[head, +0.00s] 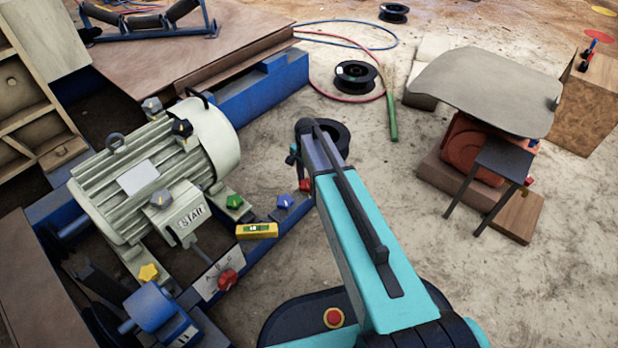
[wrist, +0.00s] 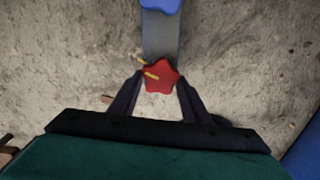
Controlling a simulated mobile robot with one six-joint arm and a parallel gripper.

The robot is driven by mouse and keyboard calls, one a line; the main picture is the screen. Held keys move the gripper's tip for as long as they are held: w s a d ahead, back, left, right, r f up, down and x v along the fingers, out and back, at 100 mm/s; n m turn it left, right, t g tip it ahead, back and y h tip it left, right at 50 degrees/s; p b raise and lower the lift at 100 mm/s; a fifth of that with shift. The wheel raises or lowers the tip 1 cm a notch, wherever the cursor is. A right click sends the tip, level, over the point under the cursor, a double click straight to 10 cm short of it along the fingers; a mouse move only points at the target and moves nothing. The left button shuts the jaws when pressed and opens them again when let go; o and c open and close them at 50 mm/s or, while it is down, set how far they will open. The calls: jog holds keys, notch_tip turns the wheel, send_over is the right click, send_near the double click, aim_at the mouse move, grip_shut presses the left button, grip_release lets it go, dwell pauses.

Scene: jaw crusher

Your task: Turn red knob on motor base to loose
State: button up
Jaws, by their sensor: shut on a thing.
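A red star-shaped knob (wrist: 163,77) with a yellow pointer sits at the end of a grey-blue bar in the wrist view. My gripper (wrist: 160,82) has one dark finger on each side of it and is shut on it. The pointer sticks out to the left. In the head view, this red knob (head: 305,186) shows at the end of the blue motor base, partly hidden by my arm, and my fingers are mostly hidden. Another red knob (head: 228,280) is by the lettered plate. The grey motor (head: 145,175) stands on the base.
A blue knob (head: 285,201), a green knob (head: 234,202) and a yellow level (head: 257,231) are left of my gripper on the base. A covered red machine (head: 470,150) stands right. The concrete floor between is mostly clear, with cable reels (head: 357,75) farther back.

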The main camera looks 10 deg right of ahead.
jog(key=shift+w+a+r+n+p, duration=0.15)
jog(key=shift+n+p, duration=0.8)
jog(key=shift+p, duration=0.6)
jog(key=shift+s+a+r+n+p, duration=0.15)
jog(key=shift+n+p, duration=0.8)
jog(key=shift+p, duration=0.55)
jog(key=n+p, duration=0.5)
jog(key=p, duration=0.1)
jog(key=shift+w+n+p, duration=0.1)
jog(key=shift+n+p, duration=0.2)
jog(key=shift+p, duration=0.1)
jog(key=n+p, duration=0.4)
jog(key=n, duration=0.1)
jog(key=shift+a+f, duration=0.1)
jog(key=shift+f, duration=0.05)
jog(key=shift+f+n+p, duration=0.15)
jog(key=shift+n+p, duration=1.15)
jog(key=shift+n, duration=0.9)
jog(key=o, duration=0.9)
jog(key=shift+o, duration=0.7)
